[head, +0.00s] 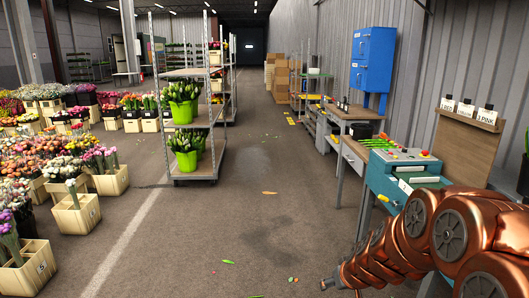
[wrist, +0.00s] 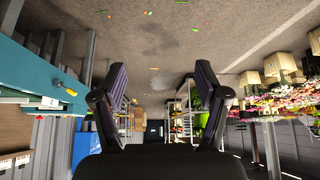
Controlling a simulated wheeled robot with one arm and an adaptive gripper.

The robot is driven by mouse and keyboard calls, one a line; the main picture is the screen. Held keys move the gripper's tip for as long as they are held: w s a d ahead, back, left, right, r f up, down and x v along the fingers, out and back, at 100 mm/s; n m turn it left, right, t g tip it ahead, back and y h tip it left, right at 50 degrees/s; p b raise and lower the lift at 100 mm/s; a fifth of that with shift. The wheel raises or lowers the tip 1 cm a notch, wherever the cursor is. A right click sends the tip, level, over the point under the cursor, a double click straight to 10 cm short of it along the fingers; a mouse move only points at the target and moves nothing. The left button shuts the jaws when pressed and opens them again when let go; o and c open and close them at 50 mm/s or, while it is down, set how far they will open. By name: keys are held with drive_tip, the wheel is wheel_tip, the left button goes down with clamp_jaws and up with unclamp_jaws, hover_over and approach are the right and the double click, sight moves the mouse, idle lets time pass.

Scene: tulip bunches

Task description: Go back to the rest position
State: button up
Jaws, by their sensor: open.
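My gripper (wrist: 160,72) shows in the wrist view with its two dark fingers spread wide apart. Nothing is between the fingers, only the floor and the aisle behind them. The wrist picture is upside down, with the floor at the top. In the head view my copper-coloured arm reaches in from the lower right, beside the teal machine (head: 395,180). A small dark end of the arm shows low in the picture, over the floor; the fingers cannot be made out there.
The teal machine and workbench (head: 352,150) stand along the right wall, below a blue cabinet (head: 373,62). A wheeled rack (head: 195,178) with green pots (head: 182,110) stands left of centre. Flower crates (head: 75,215) fill the left. The central aisle (head: 255,150) is clear except for scattered leaves.

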drive_tip(key=s+a+r+g+y, duration=0.1)
drive_tip(key=s+a+r+g, duration=0.15)
drive_tip(key=s, duration=0.65)
drive_tip(key=s+a+r+g, duration=0.2)
drive_tip(key=s+a+r, duration=0.15)
drive_tip(key=s, duration=0.55)
drive_tip(key=s+d+r+g+h, duration=0.1)
drive_tip(key=s+d+r+g, duration=0.1)
drive_tip(key=s, duration=0.7)
drive_tip(key=s+d+r+m+g+p, duration=0.1)
drive_tip(key=s+d+r+g, duration=0.1)
drive_tip(key=s, duration=0.8)
drive_tip(key=shift+s+m+h, duration=0.2)
drive_tip(key=shift+m+h, duration=0.1)
drive_tip(key=shift+h, duration=0.1)
drive_tip(key=shift+c, duration=0.4)
